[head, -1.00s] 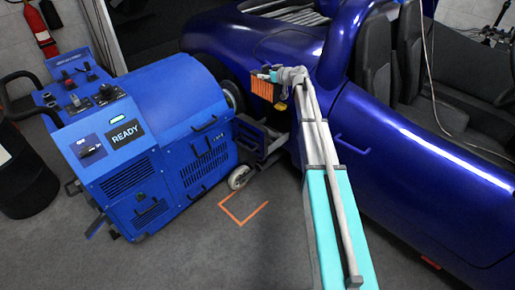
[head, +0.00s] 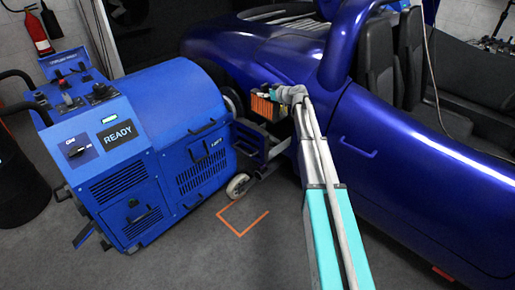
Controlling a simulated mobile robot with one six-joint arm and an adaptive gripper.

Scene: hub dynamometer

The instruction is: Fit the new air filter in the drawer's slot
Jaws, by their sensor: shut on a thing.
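The air filter, an orange pleated block in a dark frame (head: 261,106), is in the head view between the blue machine and the blue car. My gripper (head: 272,95) is shut on it and holds it in the air from the upper right. The fingers are small and partly hidden. The drawer (head: 250,137) seems to be the dark blue part standing out from the machine's right end, just below the filter. I cannot see its slot clearly, nor whether the filter touches it.
The car (head: 400,170) is close on the right of my arm. A caster wheel (head: 238,186) and an orange floor mark (head: 243,221) lie below the drawer. The front floor is clear.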

